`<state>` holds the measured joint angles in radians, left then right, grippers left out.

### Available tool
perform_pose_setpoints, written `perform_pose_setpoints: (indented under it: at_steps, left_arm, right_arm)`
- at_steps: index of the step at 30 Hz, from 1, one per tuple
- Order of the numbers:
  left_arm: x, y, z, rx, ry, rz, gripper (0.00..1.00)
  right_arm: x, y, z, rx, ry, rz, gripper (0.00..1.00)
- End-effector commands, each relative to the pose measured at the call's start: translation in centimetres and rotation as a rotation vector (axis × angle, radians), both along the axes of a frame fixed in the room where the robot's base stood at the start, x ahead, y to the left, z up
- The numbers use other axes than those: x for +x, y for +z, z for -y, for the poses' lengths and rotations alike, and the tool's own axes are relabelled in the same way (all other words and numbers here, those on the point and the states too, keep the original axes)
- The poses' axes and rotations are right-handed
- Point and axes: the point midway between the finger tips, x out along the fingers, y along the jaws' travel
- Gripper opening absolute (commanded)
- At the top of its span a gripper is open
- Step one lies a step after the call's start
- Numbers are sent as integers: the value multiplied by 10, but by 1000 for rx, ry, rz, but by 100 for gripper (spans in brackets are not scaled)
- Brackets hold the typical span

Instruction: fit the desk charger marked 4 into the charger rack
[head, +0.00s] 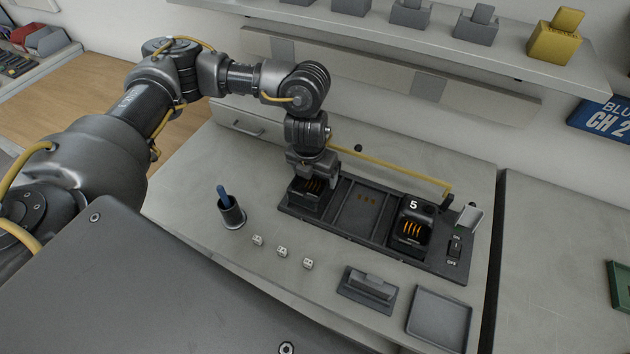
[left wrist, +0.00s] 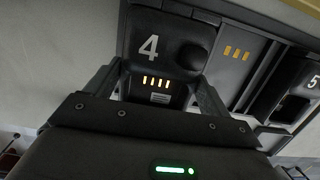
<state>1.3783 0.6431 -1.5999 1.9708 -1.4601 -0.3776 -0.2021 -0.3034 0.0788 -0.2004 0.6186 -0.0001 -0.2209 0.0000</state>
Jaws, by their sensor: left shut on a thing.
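The charger rack (head: 335,224) is a long dark tray on the grey desk. The black desk charger marked 4 (head: 303,197) is at the rack's left end; its number shows in the left wrist view (left wrist: 150,25). My left gripper (head: 313,178) is shut on this charger from above, with a finger on each side (left wrist: 158,92). I cannot tell whether the charger is fully down in its bay. The middle bay (head: 362,211) is empty, with contacts showing. A charger marked 5 (head: 411,228) sits in the right bay. My right gripper is not in view.
A yellow bar (head: 390,172) runs behind the rack. A pen cup (head: 231,212), several small white cubes (head: 282,250), a grey holder (head: 367,288) and a shallow tray (head: 440,317) stand in front. A shelf (head: 420,42) with grey and yellow stands is above.

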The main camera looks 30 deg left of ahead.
Motion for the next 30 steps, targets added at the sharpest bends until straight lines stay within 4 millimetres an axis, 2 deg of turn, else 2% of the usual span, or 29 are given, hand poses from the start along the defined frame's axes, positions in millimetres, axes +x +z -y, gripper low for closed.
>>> perform_pose_setpoints:
  at_steps: [6,9,21,22,26,30]
  left_arm:
    - [2,-27,1,-1,4,-5,50]
    - [3,-34,1,0,2,-4,50]
    - [3,-39,1,0,2,-1,50]
    - [3,-40,1,1,1,-1,83]
    - [3,-39,1,1,1,-2,100]
    - [3,-39,1,1,1,-2,100]
  right_arm:
    - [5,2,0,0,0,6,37]
    - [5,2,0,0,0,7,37]
    - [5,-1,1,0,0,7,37]
    - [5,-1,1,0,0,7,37]
    - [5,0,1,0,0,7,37]
    - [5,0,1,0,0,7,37]
